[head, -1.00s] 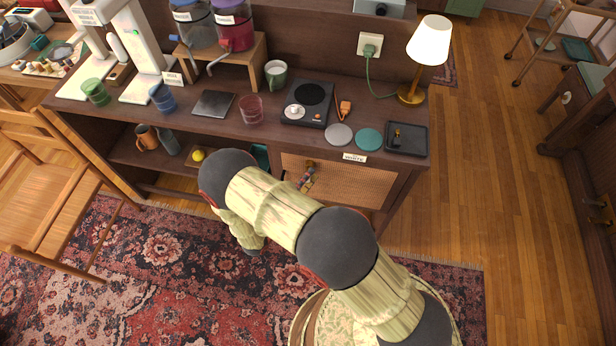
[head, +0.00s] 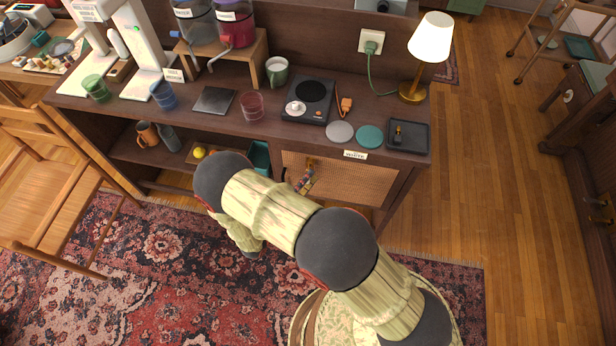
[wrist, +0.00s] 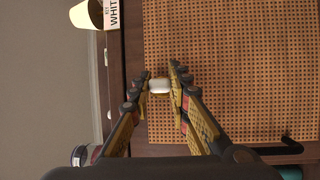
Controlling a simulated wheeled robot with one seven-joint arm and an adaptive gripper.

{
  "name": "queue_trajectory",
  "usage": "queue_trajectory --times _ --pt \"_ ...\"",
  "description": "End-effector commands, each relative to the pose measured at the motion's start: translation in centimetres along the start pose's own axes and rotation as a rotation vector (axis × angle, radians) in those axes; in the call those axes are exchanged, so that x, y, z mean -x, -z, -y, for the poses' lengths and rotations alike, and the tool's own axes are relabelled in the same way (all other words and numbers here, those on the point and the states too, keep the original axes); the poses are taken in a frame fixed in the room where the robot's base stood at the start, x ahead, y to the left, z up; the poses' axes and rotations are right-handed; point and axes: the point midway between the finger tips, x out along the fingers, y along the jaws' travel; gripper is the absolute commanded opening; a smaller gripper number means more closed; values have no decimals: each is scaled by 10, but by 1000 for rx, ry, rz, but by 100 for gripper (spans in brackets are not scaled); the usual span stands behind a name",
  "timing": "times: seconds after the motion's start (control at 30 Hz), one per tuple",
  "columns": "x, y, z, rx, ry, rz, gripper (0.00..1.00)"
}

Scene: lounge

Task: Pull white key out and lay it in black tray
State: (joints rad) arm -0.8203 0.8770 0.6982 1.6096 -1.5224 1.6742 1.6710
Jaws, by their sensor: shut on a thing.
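The white key (wrist: 159,85) shows as a small white block between my fingertips, in front of the woven cabinet door (wrist: 230,60). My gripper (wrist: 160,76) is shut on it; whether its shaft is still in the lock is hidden. In the head view my gripper (head: 308,172) is small and partly hidden, close to the upper part of the woven door (head: 352,180). The black tray (head: 420,147) lies on the counter's right end, above and right of the door. A small dark and yellow object (head: 397,134) is in it.
A "WHITE" label (head: 355,155) is on the counter's front edge. Grey (head: 340,132) and teal (head: 370,136) discs lie left of the tray. A brass lamp (head: 413,90) stands behind it. A dark door handle (wrist: 285,146) shows in the wrist view.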

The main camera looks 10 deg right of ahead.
Motion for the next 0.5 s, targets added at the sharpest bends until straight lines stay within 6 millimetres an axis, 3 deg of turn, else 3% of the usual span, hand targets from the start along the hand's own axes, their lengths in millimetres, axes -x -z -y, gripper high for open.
queue_trajectory --times 0.5 --pt "10 -5 -1 1 1 0 0"
